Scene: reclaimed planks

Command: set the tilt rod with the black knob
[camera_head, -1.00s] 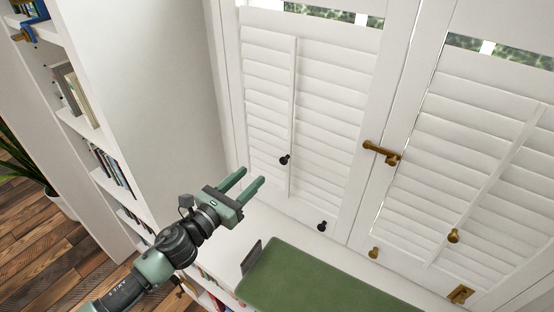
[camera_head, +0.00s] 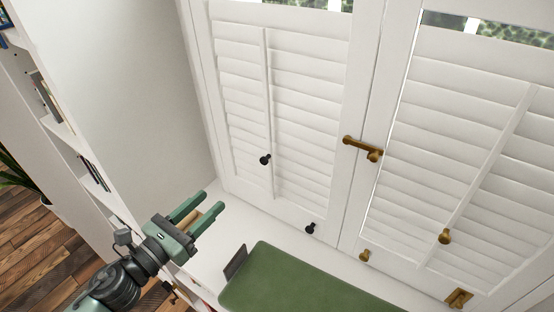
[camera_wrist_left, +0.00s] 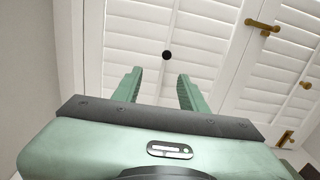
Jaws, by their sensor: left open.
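The white tilt rod (camera_head: 267,100) runs down the louvers of the left shutter panel. Its black knob (camera_head: 265,160) sticks out near the rod's lower part. A black knob also shows in the left wrist view (camera_wrist_left: 167,55), beyond the fingertips; it appears to be the rod's knob. My left gripper (camera_head: 212,201) is open and empty, below and left of the knob and apart from it. In the left wrist view both green fingers (camera_wrist_left: 160,75) point toward the shutter, with nothing between them. My right gripper is not in view.
A second black knob (camera_head: 310,228) sits low on the left panel's frame. A brass handle (camera_head: 361,147) and a tilt rod with a brass knob (camera_head: 445,236) are to the right. A green cushion (camera_head: 300,283) lies below the shutters. A bookshelf (camera_head: 75,140) stands left.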

